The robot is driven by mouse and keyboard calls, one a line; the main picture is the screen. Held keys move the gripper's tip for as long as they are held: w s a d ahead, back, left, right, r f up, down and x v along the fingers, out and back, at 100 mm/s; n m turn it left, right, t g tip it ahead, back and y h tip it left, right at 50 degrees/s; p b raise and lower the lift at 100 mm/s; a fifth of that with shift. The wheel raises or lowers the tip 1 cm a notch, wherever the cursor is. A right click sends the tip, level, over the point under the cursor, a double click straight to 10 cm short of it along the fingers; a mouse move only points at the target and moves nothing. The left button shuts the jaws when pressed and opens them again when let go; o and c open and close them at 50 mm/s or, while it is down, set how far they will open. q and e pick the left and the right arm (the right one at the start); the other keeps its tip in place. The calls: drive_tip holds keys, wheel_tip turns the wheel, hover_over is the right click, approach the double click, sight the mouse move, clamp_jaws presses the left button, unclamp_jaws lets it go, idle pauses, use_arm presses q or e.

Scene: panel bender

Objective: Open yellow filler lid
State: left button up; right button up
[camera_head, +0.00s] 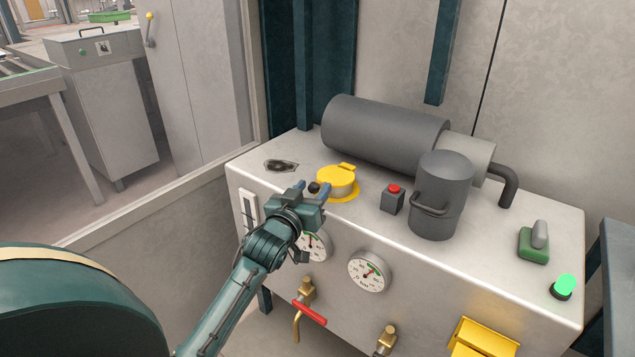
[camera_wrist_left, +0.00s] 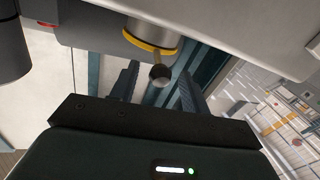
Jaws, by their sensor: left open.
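The yellow filler lid (camera_head: 337,178) sits shut on its round yellow neck on top of the grey cabinet. A small dark ball knob sticks out from its near left side. My left gripper (camera_head: 313,188) is open, its two fingers on either side of that knob. The left wrist view shows the dark knob (camera_wrist_left: 160,74) between the spread fingers, apart from both as far as I can tell. The yellow rim of the filler (camera_wrist_left: 150,43) is just beyond the knob there. My right gripper is in neither view.
On the cabinet top (camera_head: 300,152), a large dark cylinder (camera_head: 385,130) lies behind the lid. A red button box (camera_head: 393,198) and a dark handled canister (camera_head: 441,195) stand to its right. Gauges (camera_head: 369,271) and a red-handled valve (camera_head: 309,312) are on the front face.

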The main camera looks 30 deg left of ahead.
sight(329, 177)
use_arm(q)
drive_tip(key=shift+w+a, duration=0.15)
drive_tip(key=shift+w, duration=0.7)
drive_tip(key=shift+w+a, duration=0.15)
drive_tip(key=shift+w, duration=0.7)
clamp_jaws()
